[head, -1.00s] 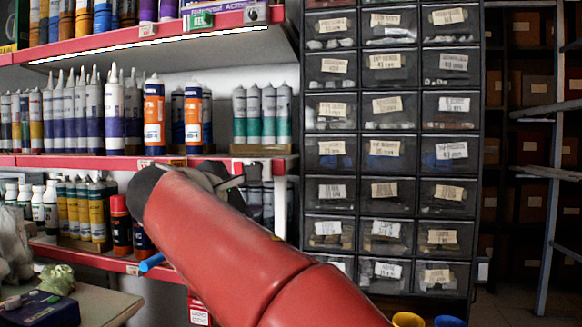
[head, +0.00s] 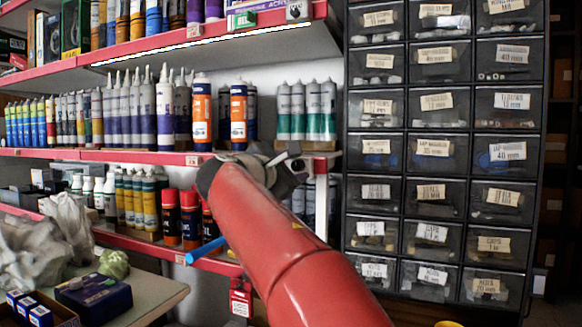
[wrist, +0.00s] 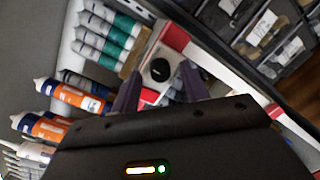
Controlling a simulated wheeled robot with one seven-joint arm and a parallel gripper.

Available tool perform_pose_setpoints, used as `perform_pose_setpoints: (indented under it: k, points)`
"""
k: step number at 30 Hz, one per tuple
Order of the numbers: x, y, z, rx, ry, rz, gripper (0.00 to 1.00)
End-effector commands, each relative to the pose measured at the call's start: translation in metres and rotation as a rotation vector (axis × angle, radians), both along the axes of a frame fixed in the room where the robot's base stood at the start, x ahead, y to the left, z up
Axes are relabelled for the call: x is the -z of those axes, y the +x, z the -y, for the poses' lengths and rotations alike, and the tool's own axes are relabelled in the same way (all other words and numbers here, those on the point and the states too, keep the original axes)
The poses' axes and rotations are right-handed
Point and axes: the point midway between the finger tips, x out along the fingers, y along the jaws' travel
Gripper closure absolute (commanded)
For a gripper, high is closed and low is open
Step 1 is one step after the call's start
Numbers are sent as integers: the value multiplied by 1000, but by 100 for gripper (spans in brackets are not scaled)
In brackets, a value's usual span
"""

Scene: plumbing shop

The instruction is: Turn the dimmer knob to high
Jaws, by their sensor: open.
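A round black knob (wrist: 160,70) on a pale plate sits on the red shelf edge in the wrist view, near the bases of the teal-labelled tubes. My gripper (wrist: 160,75) is open, its two dark fingers on either side of the knob in the picture. I cannot tell if they touch it. In the head view my gripper (head: 280,163) is at the right end of the middle shelf, partly hidden by my red arm. A pale plate with a dark spot (head: 297,165) shows beside it. Another dark knob (head: 296,10) is on the upper shelf edge; its setting is unreadable.
A lit strip (head: 200,45) runs under the upper shelf. Orange tubes (head: 201,115) and teal-labelled tubes (head: 306,110) stand on the middle shelf (head: 120,155). A tall drawer cabinet (head: 440,150) is close on the right. A cluttered table (head: 150,295) is at lower left.

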Motion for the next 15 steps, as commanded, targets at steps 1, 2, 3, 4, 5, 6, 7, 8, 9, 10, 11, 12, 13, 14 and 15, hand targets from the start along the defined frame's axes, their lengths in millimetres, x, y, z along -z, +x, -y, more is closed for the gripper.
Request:
perform_pose_setpoints:
  k: [1,2,3,4,5,6,7,8,9,10,11,12,13,14,15]
  points:
    - [0,0,0,0,0,0,55]
    - [0,0,0,0,0,0,55]
    - [0,0,0,0,0,0,55]
    - [0,0,0,0,0,0,56]
    - [0,0,0,0,0,0,60]
    - [0,0,0,0,0,0,65]
    - [0,0,0,0,0,0,69]
    - [0,0,0,0,0,0,73]
    - [0,0,0,0,0,0,79]
    - [0,0,0,0,0,0,82]
    - [0,0,0,0,0,0,86]
    - [0,0,0,0,0,0,92]
    - [0,0,0,0,0,0,96]
    - [0,0,0,0,0,0,100]
    - [0,0,0,1,0,-1,100]
